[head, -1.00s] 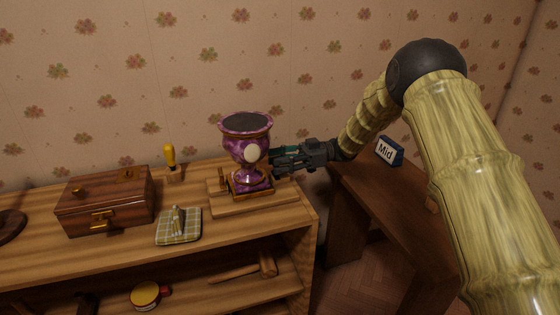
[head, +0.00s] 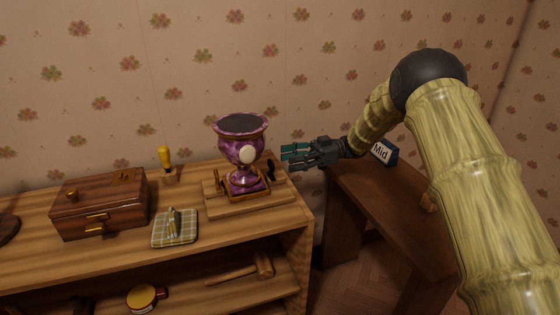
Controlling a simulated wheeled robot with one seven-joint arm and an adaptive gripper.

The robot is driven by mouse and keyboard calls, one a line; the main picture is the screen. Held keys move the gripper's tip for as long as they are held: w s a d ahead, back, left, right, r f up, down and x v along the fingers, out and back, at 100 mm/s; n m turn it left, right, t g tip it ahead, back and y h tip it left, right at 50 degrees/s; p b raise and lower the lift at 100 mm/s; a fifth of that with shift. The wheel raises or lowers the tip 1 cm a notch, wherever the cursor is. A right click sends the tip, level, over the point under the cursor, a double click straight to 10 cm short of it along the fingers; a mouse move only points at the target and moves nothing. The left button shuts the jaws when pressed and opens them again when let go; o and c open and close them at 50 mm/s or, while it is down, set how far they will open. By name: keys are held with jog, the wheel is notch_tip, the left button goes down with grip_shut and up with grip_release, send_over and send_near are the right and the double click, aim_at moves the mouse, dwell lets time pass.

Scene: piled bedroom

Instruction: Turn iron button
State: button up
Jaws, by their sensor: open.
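A purple marbled urn (head: 242,150) with a pale oval on its front stands on a wooden base on the shelf top. A small black knob-like part (head: 270,168), possibly the iron button, sticks out at the urn's lower right. A brownish part (head: 221,182) shows at the lower left of the urn. My gripper (head: 287,153) is open and empty, to the right of the urn and a little above the black part. It points left, with a gap between its fingertips and the urn. The far side of the urn is hidden.
A wooden box (head: 100,205), a yellow-handled tool (head: 166,160) and a plaid cloth-like item (head: 175,230) are left of the urn. A darker table (head: 400,205) with a "Mid" sign (head: 383,152) stands at right. The patterned wall is close behind.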

jog(key=v, duration=0.6)
jog(key=shift+d, duration=0.2)
jog(key=shift+f, duration=0.1)
